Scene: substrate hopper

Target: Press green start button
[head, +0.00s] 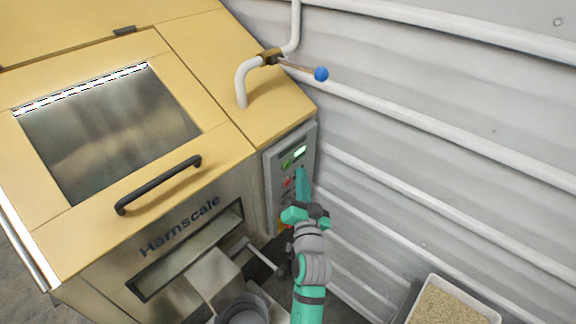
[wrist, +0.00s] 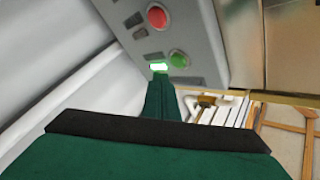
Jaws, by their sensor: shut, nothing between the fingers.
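The grey control panel (head: 273,187) is on the right end of the yellow-and-steel machine. Its green start button (wrist: 178,59) shows clearly in the wrist view, with the red button (wrist: 157,17) above it. In the head view the green button (head: 286,165) is small, just left of the lit display (head: 300,152). My gripper (head: 301,171) is shut and empty in front of the panel. In the wrist view its closed fingertips (wrist: 159,80) are just below and left of the green button, close to the lit display (wrist: 158,67). I cannot tell whether they touch the panel.
A white pipe (head: 242,84) with a blue-knobbed valve lever (head: 321,74) rises above the panel. The corrugated wall (head: 430,150) with rails is close on the right. A tray of grain (head: 447,306) is at lower right. A black handle (head: 158,184) crosses the machine's lid.

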